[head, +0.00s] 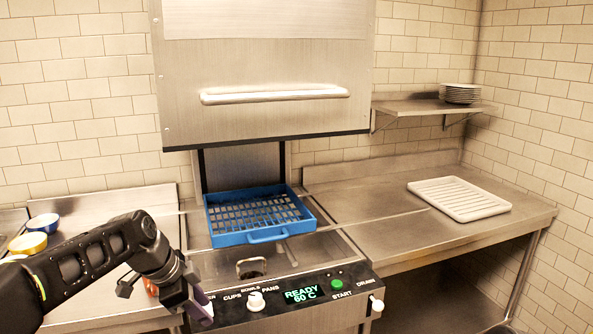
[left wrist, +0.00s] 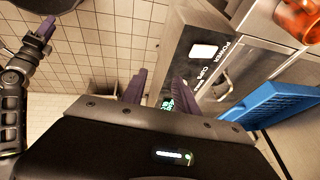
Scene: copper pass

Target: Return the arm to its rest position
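My left arm (head: 100,250) comes in from the left in the head view, bent down at the wrist. My left gripper (head: 198,308) hangs in front of the dishwasher's control panel, at its left end. In the left wrist view its two purple fingers (left wrist: 158,92) stand apart with nothing between them. Another black arm, mine, shows at the left edge of the left wrist view, with a purple-tipped gripper (left wrist: 45,28); whether it is open is unclear. It is not in the head view.
The dishwasher hood (head: 265,60) is raised over a blue rack (head: 248,237), which also shows in the left wrist view (left wrist: 275,105). An orange cup (left wrist: 300,18) is near the panel. Bowls (head: 28,243) stand left. A white drainer (head: 460,198) lies on the right counter.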

